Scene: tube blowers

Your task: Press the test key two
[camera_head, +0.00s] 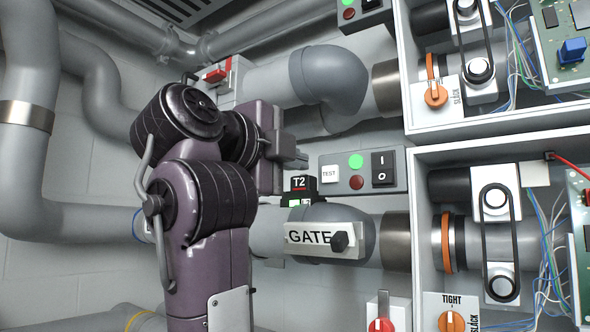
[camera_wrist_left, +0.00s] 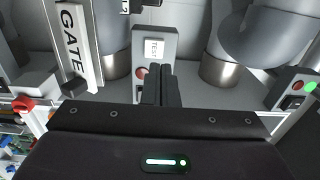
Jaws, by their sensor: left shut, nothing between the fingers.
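The test key two is a white square key marked TEST (camera_head: 329,173) on the grey control panel (camera_head: 335,191), right of the black T2 tag (camera_head: 300,184). The key also shows in the left wrist view (camera_wrist_left: 154,48), just beyond my fingertips. My left gripper (camera_head: 302,159) is shut and empty, left of the key and slightly higher in the head view. In the left wrist view its fingers (camera_wrist_left: 160,70) point towards the panel and cover part of it below the key. I cannot tell the gap between them. My right gripper is not in view.
The panel also has a green light (camera_head: 355,161), a red button (camera_head: 356,182) and a black rocker switch (camera_head: 383,168). A GATE plate with a black knob (camera_head: 322,241) is below. Large grey pipes (camera_head: 265,85) and open boxes (camera_head: 425,200) with belts and wires surround the panel.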

